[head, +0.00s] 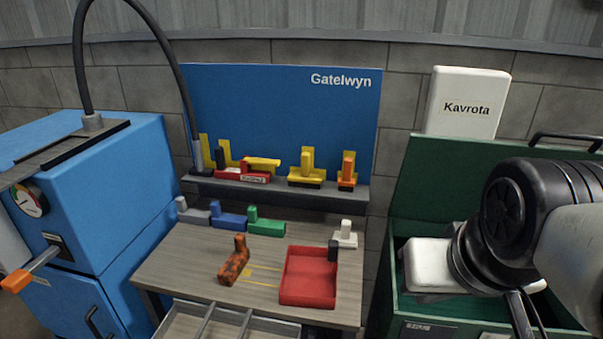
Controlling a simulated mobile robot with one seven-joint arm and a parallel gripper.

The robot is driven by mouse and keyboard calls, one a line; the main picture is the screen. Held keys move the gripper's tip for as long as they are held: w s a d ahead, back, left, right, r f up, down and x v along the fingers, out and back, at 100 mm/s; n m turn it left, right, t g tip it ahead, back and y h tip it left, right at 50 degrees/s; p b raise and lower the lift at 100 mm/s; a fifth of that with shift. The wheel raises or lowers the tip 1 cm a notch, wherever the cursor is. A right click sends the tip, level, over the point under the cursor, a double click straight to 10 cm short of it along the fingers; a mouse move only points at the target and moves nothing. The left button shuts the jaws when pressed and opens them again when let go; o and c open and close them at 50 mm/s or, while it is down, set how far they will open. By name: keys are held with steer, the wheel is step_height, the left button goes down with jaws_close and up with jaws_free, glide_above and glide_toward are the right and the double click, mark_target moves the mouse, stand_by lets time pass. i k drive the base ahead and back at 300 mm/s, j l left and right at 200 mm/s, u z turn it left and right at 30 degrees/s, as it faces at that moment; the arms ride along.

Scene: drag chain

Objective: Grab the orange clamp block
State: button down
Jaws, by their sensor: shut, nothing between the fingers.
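An upright orange block (348,167) on a dark base stands at the right end of the grey shelf below the blue panel. A mottled orange-brown block (234,262) with a raised stub lies on the table, left of the red tray (309,304). I cannot tell for certain which of the two is the clamp block. My arm (510,205) shows at the right edge, in front of the green case and well apart from both blocks. I cannot make out my gripper's fingers.
Yellow and red pieces (306,172) share the shelf. Blue (228,217), green (266,226), grey and white (345,236) blocks stand on the table. A blue machine (90,190) with a curved hose is at left; an open green case (405,215) at right.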

mark_target(230, 273)
steer(key=u, duration=1.1)
steer(key=i+j+z, duration=0.15)
steer(key=j, duration=0.25)
steer(key=i+j+z, duration=0.15)
steer(key=j, duration=0.25)
steer(key=i+j+z, duration=0.15)
steer(key=j, duration=0.3)
steer(key=i+j+z, duration=0.15)
steer(key=j, duration=0.3)
steer(key=i+j+z, duration=0.2)
steer(key=j, duration=0.25)
steer(key=k, duration=0.1)
